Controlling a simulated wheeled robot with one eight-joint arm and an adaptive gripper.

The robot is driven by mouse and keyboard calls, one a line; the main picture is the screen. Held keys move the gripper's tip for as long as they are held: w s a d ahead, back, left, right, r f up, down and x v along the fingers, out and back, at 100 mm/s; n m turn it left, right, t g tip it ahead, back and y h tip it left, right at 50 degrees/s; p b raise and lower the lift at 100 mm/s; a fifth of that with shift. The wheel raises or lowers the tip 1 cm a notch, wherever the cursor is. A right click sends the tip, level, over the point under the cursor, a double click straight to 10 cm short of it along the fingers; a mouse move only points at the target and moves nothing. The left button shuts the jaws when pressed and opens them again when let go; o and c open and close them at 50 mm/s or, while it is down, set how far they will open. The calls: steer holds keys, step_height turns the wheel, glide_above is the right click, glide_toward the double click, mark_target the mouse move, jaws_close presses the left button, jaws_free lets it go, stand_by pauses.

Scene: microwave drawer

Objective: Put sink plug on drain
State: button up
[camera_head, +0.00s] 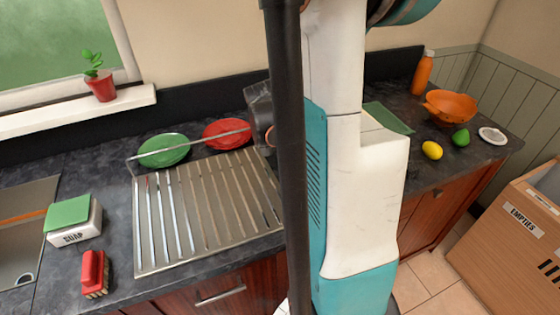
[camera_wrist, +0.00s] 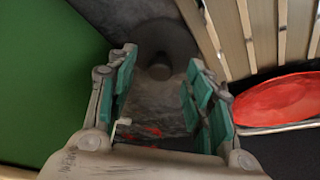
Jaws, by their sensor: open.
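The sink plug (camera_wrist: 160,68) appears to be the dark round disc with a raised knob in the wrist view. It lies on the dark counter beyond and between my fingers, apart from them. My gripper (camera_wrist: 162,58) is open and empty, with its green-padded fingers on either side of the plug in the picture. In the head view only part of my gripper (camera_head: 262,112) shows beside a black post, and the plug is hidden there. The drain (camera_head: 24,279) is in the steel sink (camera_head: 28,250) at the far left.
The slatted drying rack (camera_head: 205,215) holds a green plate (camera_head: 163,150) and a red plate (camera_head: 226,133). A green board (camera_wrist: 45,75) lies left of the plug. An orange bowl (camera_head: 450,106) stands right.

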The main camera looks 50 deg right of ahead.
steer(key=shift+x, duration=1.15)
jaws_close()
steer(key=shift+r, duration=0.1)
